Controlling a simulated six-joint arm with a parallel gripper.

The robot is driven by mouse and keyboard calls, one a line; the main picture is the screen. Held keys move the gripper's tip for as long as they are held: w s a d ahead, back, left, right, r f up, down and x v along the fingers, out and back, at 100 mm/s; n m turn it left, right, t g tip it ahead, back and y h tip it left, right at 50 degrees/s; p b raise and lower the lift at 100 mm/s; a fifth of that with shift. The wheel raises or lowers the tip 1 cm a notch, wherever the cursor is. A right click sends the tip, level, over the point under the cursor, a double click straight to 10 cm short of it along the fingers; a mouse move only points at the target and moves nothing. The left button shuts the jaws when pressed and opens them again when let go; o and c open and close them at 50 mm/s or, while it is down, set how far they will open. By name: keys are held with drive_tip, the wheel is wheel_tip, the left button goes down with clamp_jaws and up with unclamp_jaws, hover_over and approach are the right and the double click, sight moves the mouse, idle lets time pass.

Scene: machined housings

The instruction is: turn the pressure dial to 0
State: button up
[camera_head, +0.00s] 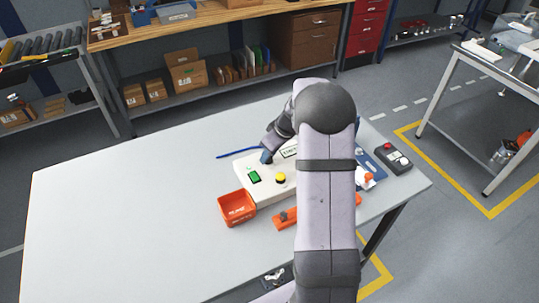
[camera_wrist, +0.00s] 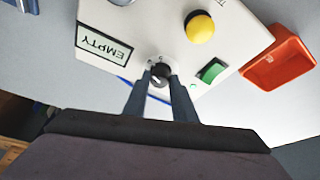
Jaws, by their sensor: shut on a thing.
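The white control panel (camera_head: 249,190) lies on the table, with the pressure dial (camera_wrist: 160,74) near one edge. The dial is a small black knob with a light pointer mark; tiny printed marks sit by it, too small to read surely. My gripper (camera_wrist: 160,79) is shut on the dial, one finger on each side. In the head view my gripper (camera_head: 266,157) reaches the panel's far edge, and the dial is hidden behind it and my arm.
The panel carries a green switch (camera_wrist: 211,70), a yellow button (camera_wrist: 200,27) and an EMPTY label (camera_wrist: 107,43). An orange tray (camera_head: 237,208) sits beside it. A blue pen-like strip (camera_head: 239,153) and a dark box with buttons (camera_head: 393,158) lie nearby. The table's left side is clear.

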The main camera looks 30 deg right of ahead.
drive_tip(key=m, duration=0.1)
drive_tip(key=m+h, duration=0.1)
drive_tip(key=m, duration=0.1)
drive_tip(key=shift+a+r+p, duration=0.15)
drive_tip(key=shift+a+p, duration=0.05)
drive_tip(key=shift+p, duration=0.15)
drive_tip(key=shift+r+m+h+p, duration=0.1)
drive_tip(key=shift+m+h+p, duration=0.5)
drive_tip(key=shift+m+p, duration=0.55)
drive_tip(key=shift+m+h+p, duration=0.3)
drive_tip(key=shift+m+p, duration=0.45)
drive_tip(key=shift+p, duration=0.2)
drive_tip(key=shift+f, duration=0.25)
drive_tip(key=o, duration=1)
drive_tip(key=shift+o, duration=0.2)
drive_tip(key=shift+r, duration=0.1)
drive_tip(key=b+v, duration=0.2)
drive_tip(key=v, duration=0.5)
